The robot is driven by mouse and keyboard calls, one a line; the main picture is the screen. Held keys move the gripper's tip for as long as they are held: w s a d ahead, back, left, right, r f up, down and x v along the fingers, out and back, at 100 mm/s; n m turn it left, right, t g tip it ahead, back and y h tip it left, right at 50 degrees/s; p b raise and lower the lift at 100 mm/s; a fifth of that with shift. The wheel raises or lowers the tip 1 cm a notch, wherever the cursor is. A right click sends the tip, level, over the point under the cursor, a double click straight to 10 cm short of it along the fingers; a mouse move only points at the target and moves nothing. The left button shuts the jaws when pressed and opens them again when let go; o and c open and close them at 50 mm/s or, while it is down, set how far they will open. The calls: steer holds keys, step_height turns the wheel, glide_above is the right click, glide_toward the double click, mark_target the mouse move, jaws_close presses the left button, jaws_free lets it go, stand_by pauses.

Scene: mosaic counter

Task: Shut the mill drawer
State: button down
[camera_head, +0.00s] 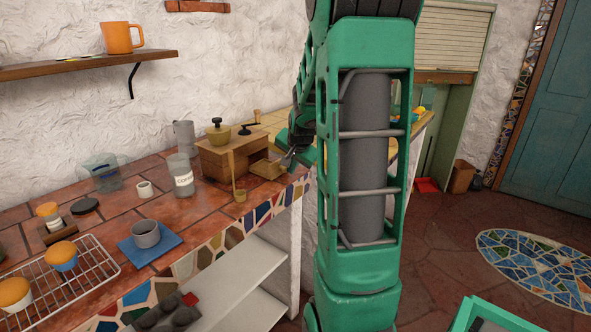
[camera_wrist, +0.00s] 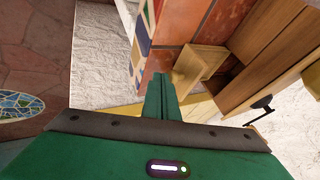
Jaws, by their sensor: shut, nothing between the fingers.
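The wooden mill (camera_head: 222,158), with a brass-coloured bowl and a crank on top, stands on the tiled counter. Its drawer (camera_head: 268,170) sticks out from the mill's right side, partly open. In the wrist view the drawer (camera_wrist: 203,59) juts from the mill body (camera_wrist: 273,63), with a dark gap at its inner end. My gripper (camera_head: 287,161) is at the drawer's outer end. In the wrist view my gripper (camera_wrist: 162,78) is shut and empty, its tips close beside the drawer front. I cannot tell whether they touch it.
A labelled glass jar (camera_head: 183,178), a grey metal cup (camera_head: 185,137) and a wooden scoop (camera_head: 240,193) stand close to the mill. A grey mug (camera_head: 146,233) sits on a blue mat (camera_head: 165,243). The counter's mosaic front edge (camera_head: 234,236) runs below the drawer.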

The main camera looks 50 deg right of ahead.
steer(key=shift+w, duration=0.3)
glide_above(266, 171)
steer(key=shift+s, duration=0.35)
steer(key=shift+w+a+r, duration=0.1)
steer(key=shift+w, duration=0.1)
steer(key=shift+r, duration=0.1)
steer(key=s, duration=0.4)
steer(key=shift+s+d+r, duration=0.15)
steer(key=shift+s+d, duration=0.05)
steer(key=shift+s, duration=0.2)
steer(key=v, duration=0.9)
steer(key=shift+a, duration=0.2)
steer(key=shift+s+r, duration=0.1)
steer(key=shift+s, duration=0.05)
